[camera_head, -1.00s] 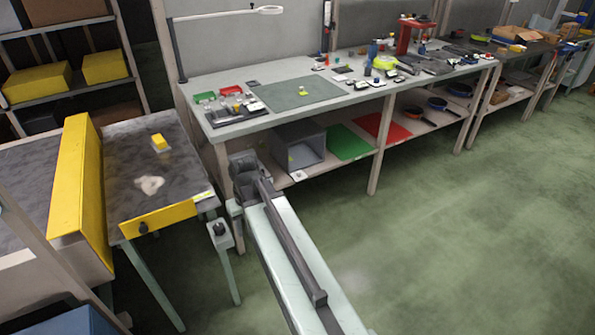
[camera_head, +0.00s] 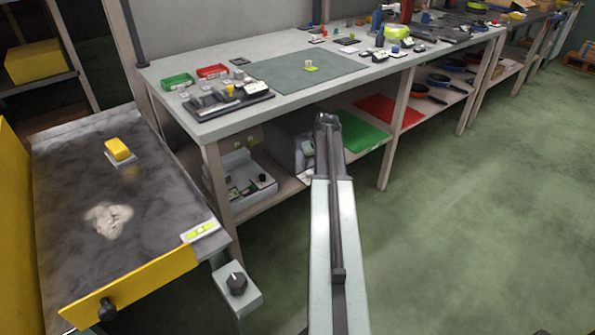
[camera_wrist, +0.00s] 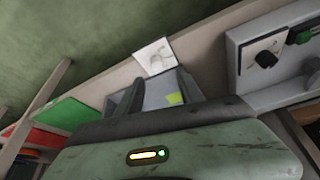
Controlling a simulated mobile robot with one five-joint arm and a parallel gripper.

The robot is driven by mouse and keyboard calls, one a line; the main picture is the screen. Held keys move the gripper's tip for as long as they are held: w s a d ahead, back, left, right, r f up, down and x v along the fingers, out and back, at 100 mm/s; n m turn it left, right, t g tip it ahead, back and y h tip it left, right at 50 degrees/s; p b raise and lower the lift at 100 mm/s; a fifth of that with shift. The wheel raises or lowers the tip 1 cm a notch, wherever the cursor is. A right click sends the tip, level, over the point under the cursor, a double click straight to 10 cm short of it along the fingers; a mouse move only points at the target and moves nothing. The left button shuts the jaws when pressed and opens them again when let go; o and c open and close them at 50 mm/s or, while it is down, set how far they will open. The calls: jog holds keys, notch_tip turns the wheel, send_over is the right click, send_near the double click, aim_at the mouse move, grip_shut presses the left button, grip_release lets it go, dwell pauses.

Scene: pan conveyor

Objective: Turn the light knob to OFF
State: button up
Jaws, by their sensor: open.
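A grey control box with a black knob (camera_head: 262,178) sits on the lower shelf under the near end of the bench. In the wrist view, a grey panel with a black knob (camera_wrist: 265,58) and a green button (camera_wrist: 300,37) is at upper right; its labels are too small to read. Another black knob (camera_head: 237,283) is on a small grey box by the conveyor corner. I cannot tell which is the light knob. My gripper (camera_head: 327,120) is at the arm's far end in front of the bench, right of the shelf control box and apart from it.
The bench (camera_head: 222,122) bears trays and tools. A grey bin (camera_head: 303,152) and green (camera_head: 362,134) and red (camera_head: 390,110) sheets are on the lower shelf. The conveyor (camera_head: 75,160), with a yellow block (camera_head: 118,149), stands left. The floor at right is clear.

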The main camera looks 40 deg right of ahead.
aim_at(309, 172)
jog(key=b+x, duration=0.7)
jog(key=x, duration=0.1)
jog(key=shift+s+d, duration=0.15)
jog(key=shift+d, duration=0.15)
jog(key=shift+r, duration=0.15)
jog(key=shift+c, duration=0.4)
